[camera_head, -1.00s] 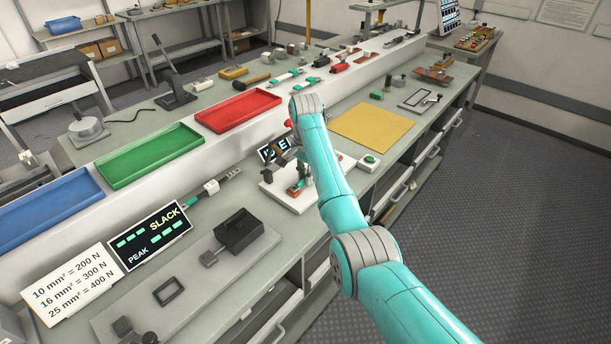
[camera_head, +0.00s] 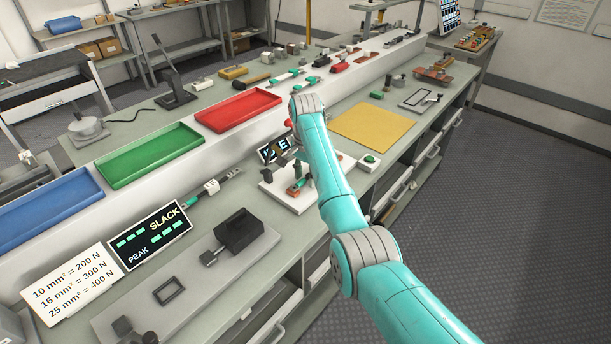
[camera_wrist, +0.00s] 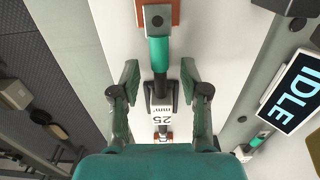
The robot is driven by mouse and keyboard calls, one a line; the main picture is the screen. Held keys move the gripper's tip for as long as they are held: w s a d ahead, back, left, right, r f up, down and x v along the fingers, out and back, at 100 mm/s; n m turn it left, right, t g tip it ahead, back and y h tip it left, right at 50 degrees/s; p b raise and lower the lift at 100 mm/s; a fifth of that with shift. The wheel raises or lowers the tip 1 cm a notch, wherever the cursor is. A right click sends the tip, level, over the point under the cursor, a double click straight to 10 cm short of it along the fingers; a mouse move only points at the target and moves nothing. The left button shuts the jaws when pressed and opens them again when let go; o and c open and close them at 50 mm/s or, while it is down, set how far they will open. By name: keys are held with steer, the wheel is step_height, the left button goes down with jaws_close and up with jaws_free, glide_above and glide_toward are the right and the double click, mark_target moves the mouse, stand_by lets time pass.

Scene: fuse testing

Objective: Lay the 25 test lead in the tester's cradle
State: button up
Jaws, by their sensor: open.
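The 25 test lead (camera_wrist: 159,56) has a teal sleeve, a metal lug and a white tag reading 25 (camera_wrist: 162,120). In the wrist view it lies lengthwise over the white tester base (camera_wrist: 210,30), its lug over a copper-coloured block. A dark cradle-like part (camera_wrist: 149,100) shows beside and under it near the tag; I cannot tell how fully it is seated. My gripper (camera_wrist: 159,82) is open, one finger on each side of the lead, with gaps visible. In the head view the tester (camera_head: 275,192) is partly hidden by my arm.
The tester's display (camera_wrist: 292,93) reads IDLE. Another lead (camera_head: 212,187) with a white tag lies left of the tester. Red (camera_head: 238,109), green (camera_head: 150,155) and blue trays line the raised shelf. A yellow mat (camera_head: 372,130) lies flat and bare to the right.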

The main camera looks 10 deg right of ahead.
steer(key=shift+r, duration=3.75)
